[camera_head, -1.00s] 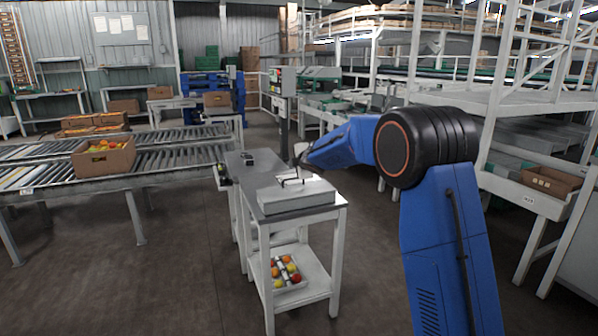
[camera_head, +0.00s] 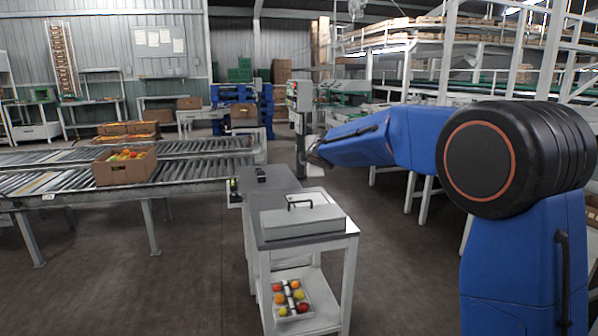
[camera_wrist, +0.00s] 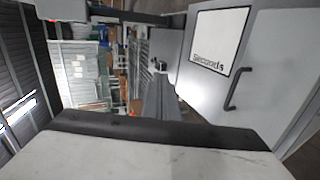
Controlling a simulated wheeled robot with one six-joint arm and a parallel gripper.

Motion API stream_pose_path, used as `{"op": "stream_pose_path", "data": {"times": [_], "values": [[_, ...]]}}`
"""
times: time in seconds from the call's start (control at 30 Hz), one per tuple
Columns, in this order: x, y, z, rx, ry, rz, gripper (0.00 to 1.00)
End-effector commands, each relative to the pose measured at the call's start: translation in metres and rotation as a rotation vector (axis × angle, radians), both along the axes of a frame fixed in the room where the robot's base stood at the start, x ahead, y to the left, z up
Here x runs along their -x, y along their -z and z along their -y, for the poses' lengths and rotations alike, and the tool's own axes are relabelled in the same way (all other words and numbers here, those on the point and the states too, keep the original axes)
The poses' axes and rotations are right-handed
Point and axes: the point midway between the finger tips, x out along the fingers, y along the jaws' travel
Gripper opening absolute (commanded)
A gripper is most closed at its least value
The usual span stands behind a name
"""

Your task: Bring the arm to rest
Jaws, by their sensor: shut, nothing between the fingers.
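My blue arm reaches from the right side of the head view toward the left. My gripper (camera_head: 317,158) is at its far end, small and dark, above and behind the cart's right edge. It is shut and empty, apart from the lidded box. The grey lidded box (camera_head: 290,228) with a black handle sits on the cart top. In the wrist view, the handle (camera_wrist: 238,88) shows at the right, beside a white label (camera_wrist: 218,40) reading "Seconds". A pale surface with a dark edge fills the bottom of the wrist view; I cannot tell what it is.
The grey cart (camera_head: 265,205) holds a small dark device (camera_head: 260,173) at its far end and a tray of tomatoes (camera_head: 304,305) on its lower shelf. A roller conveyor (camera_head: 75,180) carries a cardboard box of tomatoes (camera_head: 112,172). The floor at front left is clear.

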Motion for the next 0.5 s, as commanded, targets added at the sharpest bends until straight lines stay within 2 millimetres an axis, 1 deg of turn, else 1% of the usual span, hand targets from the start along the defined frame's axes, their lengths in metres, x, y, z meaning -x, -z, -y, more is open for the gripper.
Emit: {"op": "stream_pose_path", "data": {"times": [0.03,0.07,0.17,0.2,0.37,0.4,0.47,0.5], "values": [[0.011,-0.006,0.014,-0.019,0.03,-0.01,0.0],[0.018,-0.008,0.022,-0.037,0.052,-0.019,0.0],[0.049,-0.014,0.056,-0.098,0.138,-0.059,0.0],[0.062,-0.015,0.07,-0.125,0.175,-0.075,0.0],[0.119,-0.016,0.119,-0.235,0.317,-0.145,0.0],[0.134,-0.014,0.13,-0.262,0.354,-0.163,0.0],[0.158,-0.012,0.147,-0.303,0.406,-0.188,0.0],[0.173,-0.01,0.157,-0.33,0.441,-0.204,0.0]]}}
